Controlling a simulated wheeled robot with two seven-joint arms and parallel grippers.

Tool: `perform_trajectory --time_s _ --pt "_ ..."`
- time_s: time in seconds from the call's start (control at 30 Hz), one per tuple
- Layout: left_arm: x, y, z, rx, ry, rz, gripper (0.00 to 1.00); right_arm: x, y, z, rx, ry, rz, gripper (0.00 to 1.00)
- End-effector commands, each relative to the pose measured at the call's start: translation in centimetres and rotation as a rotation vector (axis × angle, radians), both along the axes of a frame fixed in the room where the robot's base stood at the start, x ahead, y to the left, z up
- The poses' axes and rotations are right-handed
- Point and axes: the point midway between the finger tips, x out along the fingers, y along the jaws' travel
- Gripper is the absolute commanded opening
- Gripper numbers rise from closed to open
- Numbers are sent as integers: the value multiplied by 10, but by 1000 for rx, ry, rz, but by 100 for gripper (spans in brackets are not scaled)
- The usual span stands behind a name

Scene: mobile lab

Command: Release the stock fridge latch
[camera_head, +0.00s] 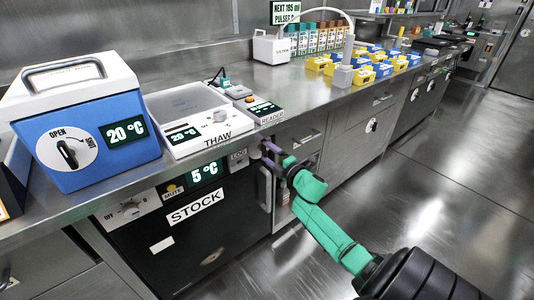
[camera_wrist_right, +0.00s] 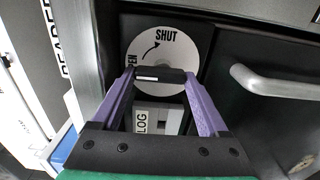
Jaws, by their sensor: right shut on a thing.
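The stock fridge (camera_head: 225,232) is the black-fronted unit under the counter, with a STOCK label and a 5 °C display. Its latch is a black bar (camera_wrist_right: 160,75) on a white round dial (camera_wrist_right: 165,45) marked SHUT, with a curved arrow and a partly covered word ending in EN. My right gripper (camera_head: 268,156) is at the fridge's upper right corner. In the right wrist view its purple fingers (camera_wrist_right: 160,78) are shut on the latch bar, one at each end. In the head view the gripper hides the latch. My left gripper is not in view.
A silver handle (camera_wrist_right: 285,82) sits right of the dial in the wrist view. The THAW unit (camera_head: 200,118), blue box (camera_head: 85,165) and READER (camera_head: 264,112) stand on the counter above. The floor (camera_head: 440,180) to the right is clear.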

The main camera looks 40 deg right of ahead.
Motion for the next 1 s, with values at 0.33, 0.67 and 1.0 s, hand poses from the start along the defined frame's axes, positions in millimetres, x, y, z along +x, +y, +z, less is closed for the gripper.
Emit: perform_trajectory --time_s 0.33,0.67,1.0 --pt "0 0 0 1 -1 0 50 0 0 -1 -3 2 0 100" --pt "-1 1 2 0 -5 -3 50 -18 0 -1 0 4 0 100" --pt "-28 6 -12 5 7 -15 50 -109 2 -1 0 6 -1 100"
